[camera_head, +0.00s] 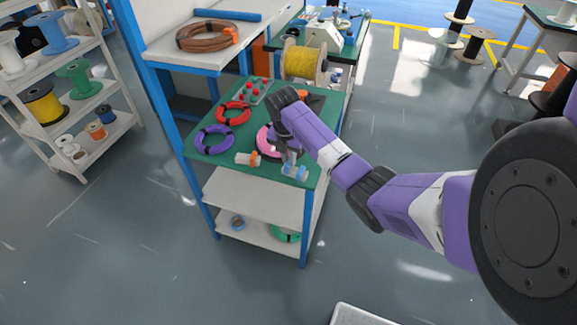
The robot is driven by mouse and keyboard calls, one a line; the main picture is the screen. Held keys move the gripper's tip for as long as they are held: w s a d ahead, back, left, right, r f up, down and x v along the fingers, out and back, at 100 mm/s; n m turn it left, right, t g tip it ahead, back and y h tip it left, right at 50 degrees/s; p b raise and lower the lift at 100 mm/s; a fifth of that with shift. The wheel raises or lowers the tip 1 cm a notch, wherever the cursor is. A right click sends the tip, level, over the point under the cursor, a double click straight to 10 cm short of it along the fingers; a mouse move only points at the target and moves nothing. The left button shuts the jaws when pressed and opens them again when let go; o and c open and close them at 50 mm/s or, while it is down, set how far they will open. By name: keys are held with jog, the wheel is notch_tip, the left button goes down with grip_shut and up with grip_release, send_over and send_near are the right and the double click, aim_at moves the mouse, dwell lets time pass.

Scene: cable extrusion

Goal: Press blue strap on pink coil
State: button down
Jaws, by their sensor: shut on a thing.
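The pink coil (264,142) lies on the green tabletop (200,168), partly hidden behind my gripper and wrist. My gripper (290,157) points down at the coil's right side, close above the table's front part. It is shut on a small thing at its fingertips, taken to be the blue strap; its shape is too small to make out. Light-blue pieces (295,171) with a pale block show just below the fingertips, at the table's front right. I cannot tell whether the gripper touches the coil.
A purple coil (214,139) and a red coil (233,113) lie left of the pink one. A pale block with an orange piece (254,158) sits at the front. A red-buttoned box (256,91) and a yellow spool (303,62) stand behind.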

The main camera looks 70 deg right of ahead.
notch_tip(320, 180, up, 6)
jog(key=p, duration=0.5)
jog(key=shift+r+p, duration=0.2)
jog(key=shift+p, duration=0.2)
jog(key=shift+w+a, duration=0.1)
